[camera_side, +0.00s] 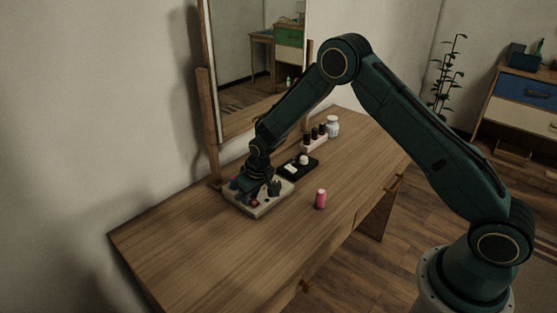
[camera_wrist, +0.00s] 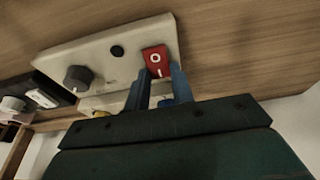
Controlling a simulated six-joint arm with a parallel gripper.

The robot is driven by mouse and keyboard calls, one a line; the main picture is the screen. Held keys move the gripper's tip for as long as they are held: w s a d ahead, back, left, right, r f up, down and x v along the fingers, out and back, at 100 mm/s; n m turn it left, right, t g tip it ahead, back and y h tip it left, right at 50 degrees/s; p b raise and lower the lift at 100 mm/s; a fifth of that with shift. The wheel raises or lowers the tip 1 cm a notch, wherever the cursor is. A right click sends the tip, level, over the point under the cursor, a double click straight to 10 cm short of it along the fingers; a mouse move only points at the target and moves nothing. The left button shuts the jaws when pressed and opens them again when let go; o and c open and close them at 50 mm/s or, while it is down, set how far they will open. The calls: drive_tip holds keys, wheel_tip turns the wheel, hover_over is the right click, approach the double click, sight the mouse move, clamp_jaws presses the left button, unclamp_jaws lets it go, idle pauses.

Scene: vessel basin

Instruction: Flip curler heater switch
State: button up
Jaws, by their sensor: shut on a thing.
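The curler heater is a cream box (camera_side: 266,208) on the wooden table. In the wrist view its cream panel (camera_wrist: 98,48) carries a dark knob (camera_wrist: 78,78), a small black round spot and a red rocker switch (camera_wrist: 156,60) marked O and I. My gripper (camera_wrist: 160,78) has its two blue fingers at either side of the switch's lower part, shut on it. In the side view my gripper (camera_side: 256,187) is down over the box and hides part of it. A pink cylinder (camera_side: 320,199) stands upright on the table, right of the box.
A black tray (camera_side: 284,174) with white items sits behind the box. A rack of dark-capped bottles (camera_side: 314,141) and a pale jar (camera_side: 333,127) stand farther back. A mirror (camera_side: 245,60) rises behind the table. The table's front left is clear.

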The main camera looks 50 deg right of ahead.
drive_tip(key=o, duration=1)
drive_tip(key=shift+r, duration=0.1)
drive_tip(key=v, duration=1.3)
drive_tip(key=shift+s+r, duration=0.1)
drive_tip(key=shift+r, duration=0.3)
drive_tip(key=shift+r, duration=0.1)
